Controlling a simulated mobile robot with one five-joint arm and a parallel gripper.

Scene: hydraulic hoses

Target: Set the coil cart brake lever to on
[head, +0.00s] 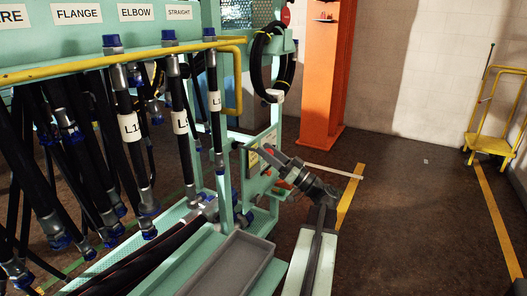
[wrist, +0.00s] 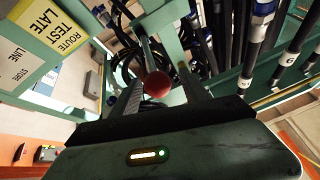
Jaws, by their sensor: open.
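The lever shows in the wrist view as a grey rod with a red ball knob (wrist: 158,84) at its near end. My gripper (wrist: 161,90) is open, with one dark finger on each side of the knob; I cannot tell whether either finger touches it. In the head view my gripper (head: 268,152) is at the end panel of the green cart (head: 226,240), beside a yellow and white label. The lever is too small or hidden to make out there. No on or off marking for it is readable.
A grey tray (head: 228,268) sits low on the cart. An orange column (head: 322,80) and a yellow trolley (head: 490,143) stand behind.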

